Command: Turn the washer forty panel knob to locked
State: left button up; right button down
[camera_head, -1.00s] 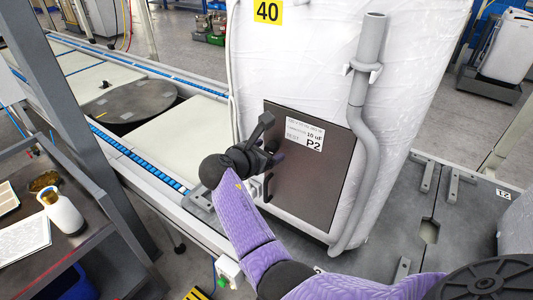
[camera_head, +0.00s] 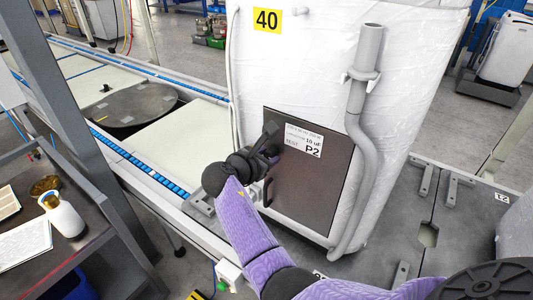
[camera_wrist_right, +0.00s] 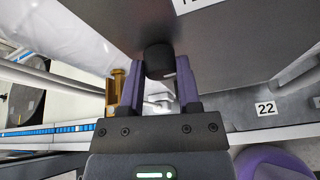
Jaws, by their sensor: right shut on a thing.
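The washer (camera_head: 300,60), wrapped in white and marked with a yellow 40 label (camera_head: 267,20), stands on a grey platform. Its dark panel (camera_head: 315,195) carries a white label reading P2 (camera_head: 304,140). My right gripper (camera_head: 271,146) is at the panel's upper left, beside the label. In the right wrist view, my right gripper (camera_wrist_right: 161,72) is shut on a round black knob (camera_wrist_right: 158,58), with one finger on each side. In the head view the knob is mostly hidden by the gripper, and its pointing direction cannot be told. My left gripper is out of view.
A dark handle (camera_head: 268,192) sits on the panel's left edge, below the gripper. A grey pipe (camera_head: 357,130) runs down the washer's right side. A brass fitting (camera_wrist_right: 117,92) shows left of the fingers. A conveyor (camera_head: 160,130) lies left; a shelf with a bottle (camera_head: 62,214) stands farther left.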

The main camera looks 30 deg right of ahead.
jog(key=shift+r+m+t+p, duration=0.1)
jog(key=shift+m+t+p, duration=0.5)
jog(key=shift+m+p, duration=0.35)
jog(key=shift+s+m+t+y, duration=0.1)
jog(key=shift+m+t+y, duration=0.2)
jog(key=shift+m, duration=0.15)
jog(key=shift+d+f+m+t, duration=0.1)
jog(key=shift+f+m+t, duration=0.1)
jog(key=shift+m+t, duration=0.4)
jog(key=shift+s+f+m+t, duration=0.15)
jog(key=shift+m+t, duration=0.25)
jog(key=shift+m, duration=0.7)
pick_arm(q)
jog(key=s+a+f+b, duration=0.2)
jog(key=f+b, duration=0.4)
jog(key=b, duration=0.3)
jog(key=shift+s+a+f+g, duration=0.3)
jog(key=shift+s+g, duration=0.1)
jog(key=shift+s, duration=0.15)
pick_arm(e)
jog(key=m+t, duration=0.1)
jog(key=m, duration=0.2)
jog(key=m+t, duration=0.2)
jog(key=m, duration=0.1)
jog(key=shift+f+m+h, duration=0.15)
jog(key=shift+m+h, duration=0.25)
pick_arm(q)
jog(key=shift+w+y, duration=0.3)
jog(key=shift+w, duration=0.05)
